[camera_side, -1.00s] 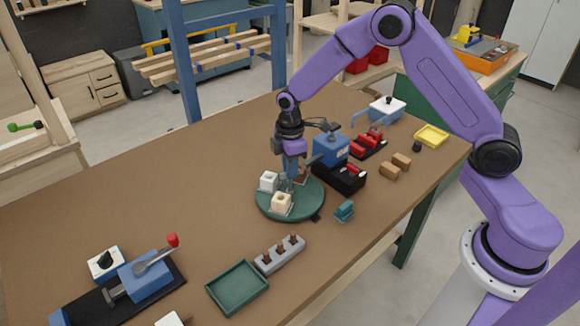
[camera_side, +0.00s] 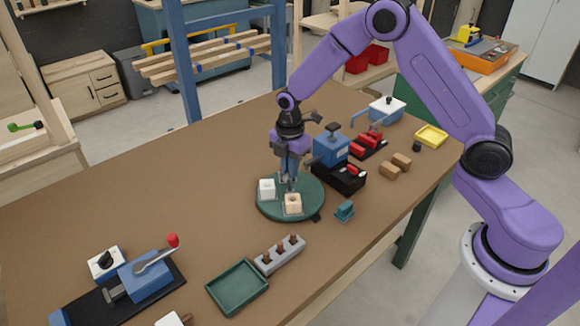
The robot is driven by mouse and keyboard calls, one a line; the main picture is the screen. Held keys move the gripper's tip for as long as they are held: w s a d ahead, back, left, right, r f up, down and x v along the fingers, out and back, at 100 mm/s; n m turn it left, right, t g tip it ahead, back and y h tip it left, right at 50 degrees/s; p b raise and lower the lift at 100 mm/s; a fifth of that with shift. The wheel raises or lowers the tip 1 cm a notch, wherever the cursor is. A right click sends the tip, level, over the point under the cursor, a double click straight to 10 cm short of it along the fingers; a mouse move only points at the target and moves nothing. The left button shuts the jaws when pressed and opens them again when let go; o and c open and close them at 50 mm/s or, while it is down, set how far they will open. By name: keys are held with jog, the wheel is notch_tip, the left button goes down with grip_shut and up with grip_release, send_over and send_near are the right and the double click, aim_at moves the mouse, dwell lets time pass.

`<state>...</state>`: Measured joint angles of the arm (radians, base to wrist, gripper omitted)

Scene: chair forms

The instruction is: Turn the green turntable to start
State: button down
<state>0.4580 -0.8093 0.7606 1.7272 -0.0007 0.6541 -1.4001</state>
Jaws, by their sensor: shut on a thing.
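The round green turntable (camera_side: 314,204) lies on the brown table in the side view. A white block (camera_side: 267,188) stands on its left part and a cream block (camera_side: 292,204) with a dark hole in its top stands on its front part. My gripper (camera_side: 289,182) points straight down over the middle of the turntable, behind and between the two blocks. It is shut on a part of the turntable near the centre; the fingers hide the gripped part. A small dark marker (camera_side: 316,218) sits at the turntable's front right edge.
A blue-and-black fixture (camera_side: 332,148) stands close behind right of the turntable. A small teal piece (camera_side: 345,210) is to its right. A grey peg rack (camera_side: 280,255) and a green tray (camera_side: 237,287) are in front.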

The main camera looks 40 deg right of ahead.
jog(key=shift+n, duration=3.5)
jog(key=c, duration=1.2)
grip_release()
jog(key=shift+o, duration=0.2)
jog(key=shift+r, duration=0.15)
notch_tip(320, 180, up, 17)
jog(key=shift+r, duration=0.15)
